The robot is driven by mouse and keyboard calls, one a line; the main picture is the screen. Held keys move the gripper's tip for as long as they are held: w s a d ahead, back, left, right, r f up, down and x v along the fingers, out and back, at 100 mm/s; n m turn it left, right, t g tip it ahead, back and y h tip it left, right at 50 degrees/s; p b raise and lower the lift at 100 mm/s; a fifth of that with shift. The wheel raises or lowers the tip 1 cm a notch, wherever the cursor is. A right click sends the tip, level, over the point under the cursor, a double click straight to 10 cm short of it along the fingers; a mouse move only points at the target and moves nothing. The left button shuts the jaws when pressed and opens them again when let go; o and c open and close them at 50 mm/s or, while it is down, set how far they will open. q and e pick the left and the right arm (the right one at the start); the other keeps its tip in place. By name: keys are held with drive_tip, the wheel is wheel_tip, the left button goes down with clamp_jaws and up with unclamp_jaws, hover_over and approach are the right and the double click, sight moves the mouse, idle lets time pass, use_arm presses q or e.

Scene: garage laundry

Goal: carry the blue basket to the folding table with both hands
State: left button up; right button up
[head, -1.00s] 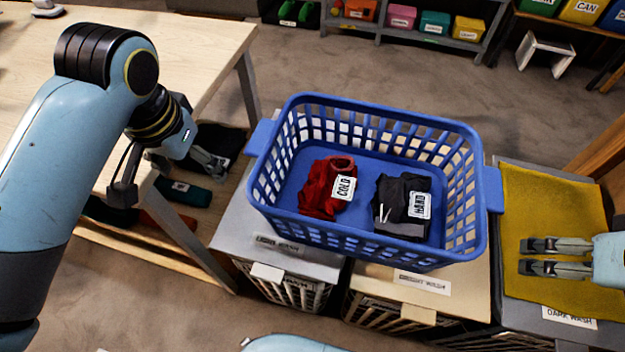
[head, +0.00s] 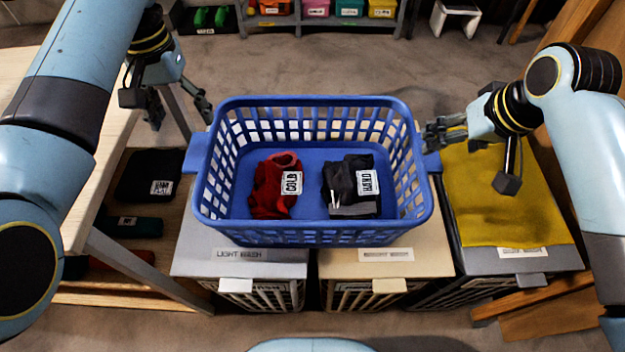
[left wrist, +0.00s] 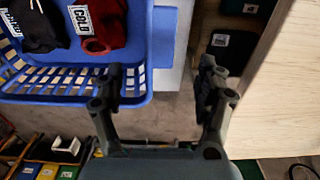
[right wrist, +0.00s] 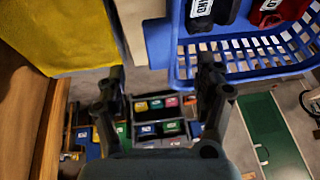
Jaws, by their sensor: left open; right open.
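The blue basket (head: 310,238) stands upright on the lids of the bins, with a red garment (head: 275,185) tagged COLD and a dark garment (head: 350,187) tagged HAND inside. My left gripper (head: 180,111) is open and empty just beyond the basket's left handle (head: 197,152). The left wrist view shows that handle (left wrist: 166,38) ahead of the parted fingers. My right gripper (head: 431,136) is open close to the right handle (head: 432,163); contact is unclear. In the right wrist view this handle (right wrist: 157,42) lies ahead, between the fingers' directions. A light wood table (left wrist: 275,110) stands on the left.
A light wash bin (head: 205,258) and a cream-lidded bin (head: 430,262) are under the basket. A yellow cloth (head: 500,200) covers the bin to the right. A shelf with coloured boxes (head: 315,8) stands at the back. Grey floor is clear behind the basket.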

sight(197, 150)
use_arm(q)
wheel_tip(197, 150, down, 10)
drive_tip(key=shift+f, duration=0.25)
use_arm(e)
drive_tip(key=x, duration=1)
drive_tip(key=shift+f, duration=0.25)
use_arm(q)
drive_tip(key=shift+c, duration=0.2)
drive_tip(key=c, duration=1.4)
use_arm(e)
drive_tip(key=c, duration=1.4)
use_arm(q)
drive_tip(key=shift+a, duration=0.1)
clamp_jaws()
use_arm(e)
clamp_jaws()
